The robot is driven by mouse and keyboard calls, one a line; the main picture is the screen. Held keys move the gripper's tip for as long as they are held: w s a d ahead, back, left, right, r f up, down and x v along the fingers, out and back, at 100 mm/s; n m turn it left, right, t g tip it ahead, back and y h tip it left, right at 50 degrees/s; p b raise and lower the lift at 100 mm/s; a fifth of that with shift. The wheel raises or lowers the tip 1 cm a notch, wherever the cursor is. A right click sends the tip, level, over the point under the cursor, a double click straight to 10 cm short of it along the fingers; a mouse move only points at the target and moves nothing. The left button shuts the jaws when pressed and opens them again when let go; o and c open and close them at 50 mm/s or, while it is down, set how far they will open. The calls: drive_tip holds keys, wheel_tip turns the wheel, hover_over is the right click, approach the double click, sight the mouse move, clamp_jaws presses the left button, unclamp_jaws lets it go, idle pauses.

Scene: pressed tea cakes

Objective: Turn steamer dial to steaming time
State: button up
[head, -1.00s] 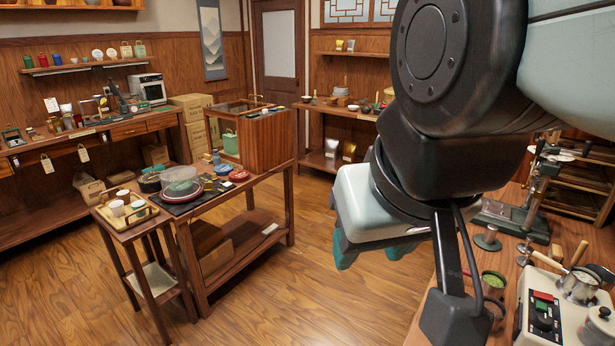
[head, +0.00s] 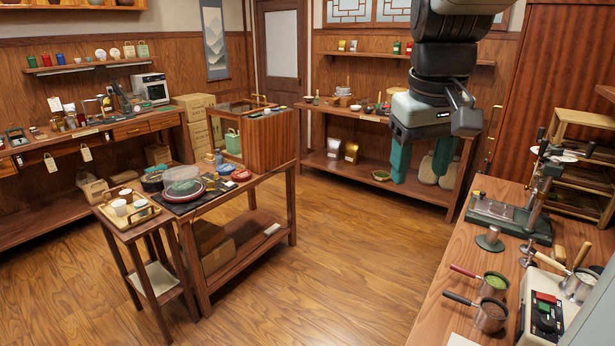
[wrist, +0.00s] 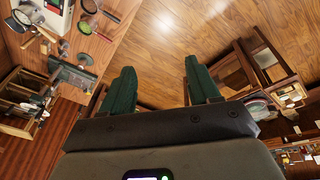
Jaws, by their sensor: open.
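The steamer (head: 530,319) is a white box at the lower right of the head view, on the right-hand wooden bench, partly cut off by the frame edge. Its dark front panel (head: 543,318) has green and red parts and small black knobs; which one is the dial, and its setting, are too small to tell. My gripper (head: 420,176) hangs in the air over the floor, left of and beyond the bench, well away from the steamer. Its green fingers are apart and empty, also in the wrist view (wrist: 158,66). There, what looks like the steamer (wrist: 55,5) shows at the top left edge.
Two long-handled pots (head: 490,314) stand left of the steamer, with a metal pot (head: 578,287) behind its panel. A green-based press (head: 510,218) stands farther back on the bench. A cart with a glass-and-wood cabinet (head: 268,145) is left. The floor (head: 350,250) between is clear.

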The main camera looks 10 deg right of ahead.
drive_tip(key=w+d+f+g, duration=0.1)
drive_tip(key=w+d+f, duration=0.2)
drive_tip(key=d, duration=0.4)
drive_tip(key=w+d+f+g, duration=0.2)
drive_tip(key=d+f, duration=0.1)
drive_tip(key=d, duration=0.4)
drive_tip(key=g+y, duration=0.1)
drive_tip(key=g, duration=0.3)
approach(548, 320)
drive_tip(key=x, duration=0.8)
drive_tip(key=shift+s+f, duration=0.1)
drive_tip(key=shift+f, duration=0.15)
drive_tip(key=c, duration=1)
